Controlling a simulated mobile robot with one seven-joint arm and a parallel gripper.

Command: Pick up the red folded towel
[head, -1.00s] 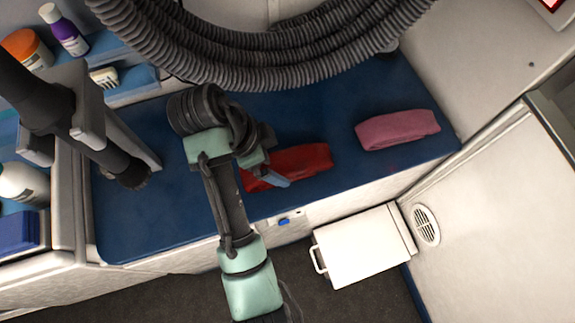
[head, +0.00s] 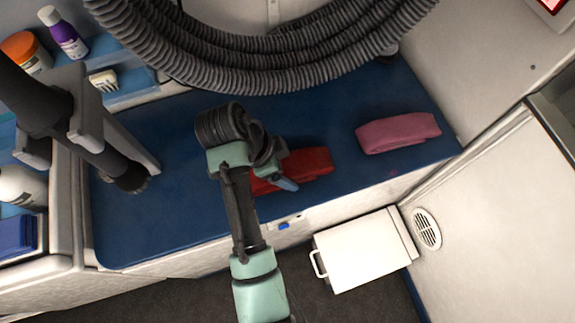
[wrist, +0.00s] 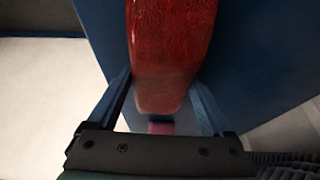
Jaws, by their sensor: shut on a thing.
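The red folded towel (head: 308,165) lies along the blue bench top in the head view, its left part hidden behind my gripper. My gripper (head: 284,184) is at the towel's left front part. In the wrist view the red towel (wrist: 168,50) runs down between the two blue fingers of my gripper (wrist: 162,100), one on each side, and the gripper is shut on it. I cannot tell whether the towel is clear of the bench.
A pink folded towel (head: 398,132) lies on the blue bench top (head: 160,220), right of the red one. A grey ribbed hose (head: 270,65) hangs over the bench's back. A white box (head: 365,252) stands at the front. Bottles sit on the left shelves.

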